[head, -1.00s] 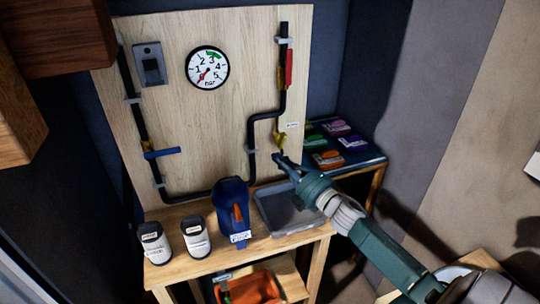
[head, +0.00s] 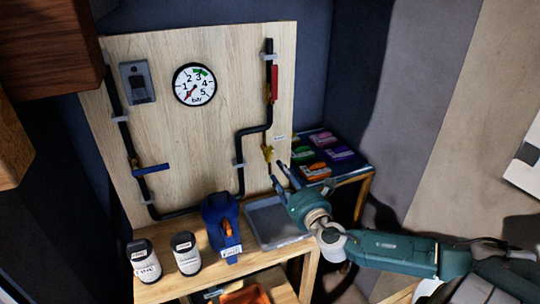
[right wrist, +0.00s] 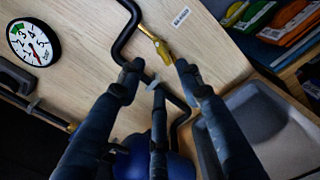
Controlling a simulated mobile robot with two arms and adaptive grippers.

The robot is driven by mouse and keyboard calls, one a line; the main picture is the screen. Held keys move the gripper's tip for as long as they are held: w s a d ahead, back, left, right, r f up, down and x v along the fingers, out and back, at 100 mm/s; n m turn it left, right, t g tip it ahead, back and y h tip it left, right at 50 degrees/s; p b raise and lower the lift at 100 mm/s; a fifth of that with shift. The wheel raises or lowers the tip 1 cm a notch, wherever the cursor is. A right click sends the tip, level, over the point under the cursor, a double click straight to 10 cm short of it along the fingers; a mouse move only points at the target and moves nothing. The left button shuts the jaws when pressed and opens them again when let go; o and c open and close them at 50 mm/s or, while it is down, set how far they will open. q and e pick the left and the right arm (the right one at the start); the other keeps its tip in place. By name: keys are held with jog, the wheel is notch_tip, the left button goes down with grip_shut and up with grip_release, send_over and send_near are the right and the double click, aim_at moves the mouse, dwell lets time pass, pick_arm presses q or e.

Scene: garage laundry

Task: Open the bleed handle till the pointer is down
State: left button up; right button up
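The gauge also shows in the wrist view (right wrist: 34,41). My right gripper (head: 280,172) is open and empty, just below and in front of the bleed valve, apart from it. My left gripper is out of view.
A blue-handled valve (head: 152,169) is on the left pipe and a red handle (head: 274,82) on the upper right pipe. A grey tray (head: 280,238), a blue jug (head: 215,212) and two white-labelled containers (head: 186,262) stand on the bench below. A side table holds colourful packs (head: 338,153).

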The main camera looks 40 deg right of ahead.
aim_at(270, 156)
jog(key=p+x, duration=0.1)
jog(key=x, duration=0.9)
jog(key=shift+w+p, duration=0.3)
jog(key=shift+w, duration=0.1)
